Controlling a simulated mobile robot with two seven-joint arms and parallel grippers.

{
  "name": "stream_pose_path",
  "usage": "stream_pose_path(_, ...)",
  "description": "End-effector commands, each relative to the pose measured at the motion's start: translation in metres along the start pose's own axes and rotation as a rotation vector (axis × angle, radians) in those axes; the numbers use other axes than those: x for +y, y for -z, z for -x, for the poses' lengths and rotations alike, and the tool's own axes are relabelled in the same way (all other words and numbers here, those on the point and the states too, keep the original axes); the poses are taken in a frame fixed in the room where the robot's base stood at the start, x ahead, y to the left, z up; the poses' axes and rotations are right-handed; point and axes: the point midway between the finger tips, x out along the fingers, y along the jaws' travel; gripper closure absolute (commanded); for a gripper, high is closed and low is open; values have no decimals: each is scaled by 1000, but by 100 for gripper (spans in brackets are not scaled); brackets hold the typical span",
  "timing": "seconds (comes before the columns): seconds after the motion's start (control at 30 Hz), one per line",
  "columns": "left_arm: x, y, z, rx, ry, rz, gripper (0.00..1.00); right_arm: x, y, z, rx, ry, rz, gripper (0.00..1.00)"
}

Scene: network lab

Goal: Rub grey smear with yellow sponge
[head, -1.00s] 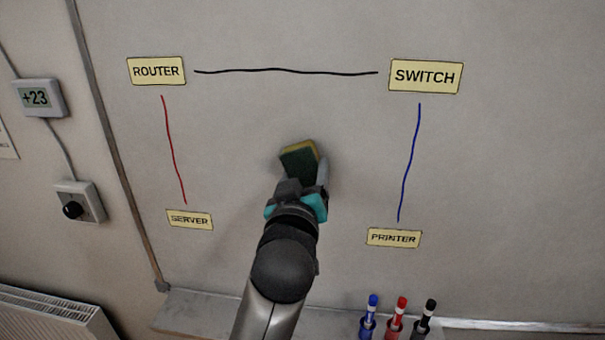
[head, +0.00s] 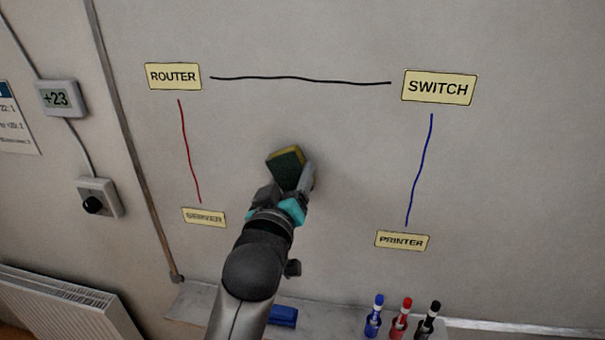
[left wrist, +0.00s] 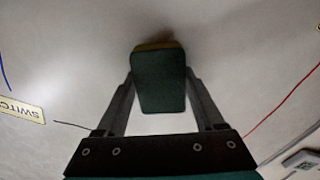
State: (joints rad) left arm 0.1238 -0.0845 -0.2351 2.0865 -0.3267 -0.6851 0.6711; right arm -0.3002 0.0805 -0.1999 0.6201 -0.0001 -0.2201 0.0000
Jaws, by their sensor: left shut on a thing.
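The yellow sponge (head: 286,167) has a dark green face turned towards me and a yellow edge along its top. My left gripper (head: 289,185) is shut on it and holds it at the whiteboard, between the red and blue lines. In the left wrist view the sponge (left wrist: 160,82) sits between the two fingers, its far yellow edge close to or touching the board; I cannot tell which. A dim grey patch shows on the board around its far end; I cannot tell smear from shadow. No clear grey smear stands out elsewhere. My right gripper is not in view.
The board carries labels ROUTER (head: 173,76), SWITCH (head: 439,88), SERVER (head: 204,217) and PRINTER (head: 402,241), joined by black, red and blue lines. On the ledge below are a blue block (head: 283,316) and three markers (head: 401,320). A radiator (head: 70,305) stands lower left.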

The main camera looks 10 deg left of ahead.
Motion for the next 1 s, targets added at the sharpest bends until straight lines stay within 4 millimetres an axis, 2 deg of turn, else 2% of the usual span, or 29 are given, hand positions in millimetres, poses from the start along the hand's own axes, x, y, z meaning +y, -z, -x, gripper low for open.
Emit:
stream_pose_path(0.37,-18,10,-2,1,2,-3,82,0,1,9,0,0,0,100)
stream_pose_path(0.7,-43,23,-4,2,3,-5,82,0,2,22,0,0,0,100)
stream_pose_path(1.0,-48,24,-4,2,4,-3,82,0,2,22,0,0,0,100)
